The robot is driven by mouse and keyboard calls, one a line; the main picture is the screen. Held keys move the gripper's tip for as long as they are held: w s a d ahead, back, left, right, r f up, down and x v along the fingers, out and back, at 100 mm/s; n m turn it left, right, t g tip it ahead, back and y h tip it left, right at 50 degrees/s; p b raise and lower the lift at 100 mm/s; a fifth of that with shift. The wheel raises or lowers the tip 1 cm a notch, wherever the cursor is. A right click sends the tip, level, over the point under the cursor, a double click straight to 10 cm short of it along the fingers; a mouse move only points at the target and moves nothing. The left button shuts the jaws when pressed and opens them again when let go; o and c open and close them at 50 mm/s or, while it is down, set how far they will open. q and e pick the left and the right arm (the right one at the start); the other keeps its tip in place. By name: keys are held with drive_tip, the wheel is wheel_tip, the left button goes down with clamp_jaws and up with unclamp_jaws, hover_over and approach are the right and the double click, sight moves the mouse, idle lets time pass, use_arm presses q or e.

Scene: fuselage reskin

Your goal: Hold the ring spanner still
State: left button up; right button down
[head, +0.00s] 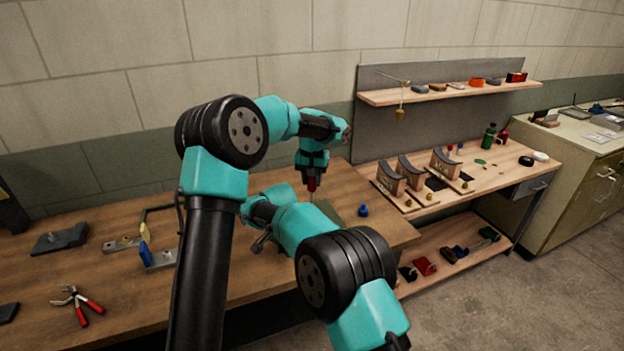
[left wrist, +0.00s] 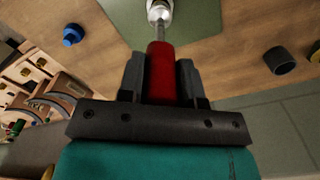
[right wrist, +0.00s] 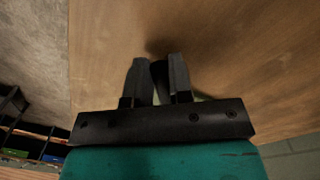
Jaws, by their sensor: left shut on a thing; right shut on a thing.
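My left gripper (head: 312,178) points down over the bench and is shut on the red handle of a screwdriver (left wrist: 162,72). The screwdriver's thin shaft runs to a round silver part (left wrist: 159,11) over a green mat (left wrist: 98,14). My right gripper (right wrist: 156,82) is low over the bare wood and shut on a narrow dark piece, which I take to be the ring spanner (right wrist: 159,76). Most of it is hidden by the fingers, and its ring end does not show clearly. In the head view my arms largely cover the right gripper.
A blue knob-like part (head: 363,210) stands on the bench (head: 130,285) right of the mat. Red-handled pliers (head: 78,303), a dark block (head: 60,239) and a blue-handled tool (head: 145,252) lie at left. A side bench (head: 455,188) holds curved stands.

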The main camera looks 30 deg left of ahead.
use_arm(q)
drive_tip(key=shift+f, duration=0.85)
idle(0.4)
drive_tip(key=m, duration=2.4)
drive_tip(key=shift+n, duration=0.5)
